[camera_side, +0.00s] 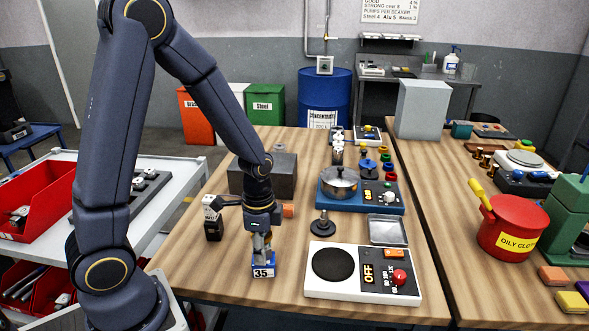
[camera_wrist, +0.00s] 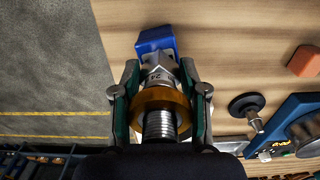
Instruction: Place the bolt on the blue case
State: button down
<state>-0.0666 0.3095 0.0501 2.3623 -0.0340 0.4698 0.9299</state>
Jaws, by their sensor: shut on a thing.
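The blue case (camera_side: 263,269) stands near the table's front edge and bears a white label reading 35. In the wrist view the blue case (camera_wrist: 155,40) lies just beyond the fingertips. My gripper (camera_side: 262,245) points down right above it. The fingers are shut on the bolt (camera_wrist: 160,125), which has a grey threaded shank, a metal head toward the case and an amber ring around it. In the side view the fingers largely hide the bolt. I cannot tell whether the bolt touches the case.
A white unit with a black disc (camera_side: 333,265) and a red button stands right of the case. A black round-based stand (camera_side: 322,226) is behind it. A dark box (camera_side: 213,217) stands left of my gripper, and an orange block (camera_side: 288,210) lies behind it.

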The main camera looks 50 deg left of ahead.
jog(key=shift+f, duration=0.1)
jog(key=c, duration=0.6)
grip_release()
notch_tip(320, 180, up, 12)
jog(key=shift+f, duration=0.15)
jog(key=shift+s+r, duration=0.1)
jog(key=shift+r, duration=0.3)
jog(key=s+d+r+n+t, duration=0.1)
jog(key=s+r+n+t, duration=0.1)
jog(key=r+n, duration=0.1)
jog(key=s+d+r+n+t, duration=0.1)
jog(key=s+r+n, duration=0.1)
jog(key=s+n, duration=0.1)
jog(key=s+d+r+n+t, duration=0.1)
jog(key=s+r+n+t, duration=0.1)
jog(key=s+r+n, duration=0.1)
jog(key=shift+d+r+t, duration=0.1)
jog(key=shift+r+t, duration=0.2)
